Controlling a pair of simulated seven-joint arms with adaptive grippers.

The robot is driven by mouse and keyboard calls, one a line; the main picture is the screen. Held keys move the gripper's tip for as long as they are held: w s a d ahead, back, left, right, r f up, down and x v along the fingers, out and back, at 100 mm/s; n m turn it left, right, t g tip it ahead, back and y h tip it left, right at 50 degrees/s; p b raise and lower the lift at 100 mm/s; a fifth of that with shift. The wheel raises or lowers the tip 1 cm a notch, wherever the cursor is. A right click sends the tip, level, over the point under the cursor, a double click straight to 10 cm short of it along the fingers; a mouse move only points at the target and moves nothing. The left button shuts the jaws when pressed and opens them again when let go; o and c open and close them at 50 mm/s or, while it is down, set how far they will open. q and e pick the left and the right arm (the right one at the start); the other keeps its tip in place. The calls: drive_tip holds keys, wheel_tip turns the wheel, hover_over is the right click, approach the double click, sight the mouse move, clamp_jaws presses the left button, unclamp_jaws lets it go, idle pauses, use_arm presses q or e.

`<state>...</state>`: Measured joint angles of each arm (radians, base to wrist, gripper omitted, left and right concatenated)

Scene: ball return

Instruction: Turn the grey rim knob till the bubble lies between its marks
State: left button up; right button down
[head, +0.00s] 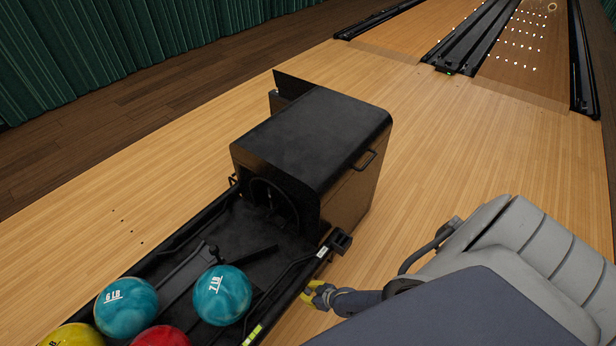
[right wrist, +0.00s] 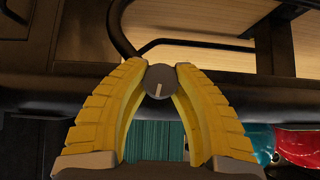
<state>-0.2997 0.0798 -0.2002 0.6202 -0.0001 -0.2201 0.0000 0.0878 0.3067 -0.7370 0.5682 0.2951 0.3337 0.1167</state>
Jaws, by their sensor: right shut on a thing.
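My right gripper (head: 318,296) is at the right rim of the black ball return (head: 323,130) in the head view. In the right wrist view its yellow fingers (right wrist: 160,75) are shut on the round grey knob (right wrist: 160,83), which has a pale pointer line running roughly up and down. The knob cannot be made out in the head view. A yellow-green strip (head: 252,335), perhaps the level vial, lies on the rim near the bottom edge; its bubble and marks are too small to read. My left gripper is not in view.
In the tray lie a teal 7 LB ball (head: 221,295), a teal 6 LB ball (head: 126,307), a red ball (head: 161,337) and a yellow ball (head: 72,337). A small white label (head: 322,252) sits on the rim. The wooden floor to the right is clear.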

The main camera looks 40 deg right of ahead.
drive_tip(key=shift+s+f+y, duration=0.1)
drive_tip(key=shift+s+y, duration=0.1)
drive_tip(key=shift+y, duration=0.1)
drive_tip(key=c, duration=1)
unclamp_jaws()
drive_tip(key=shift+o, duration=0.2)
drive_tip(key=shift+w, duration=0.1)
drive_tip(key=v, duration=1.2)
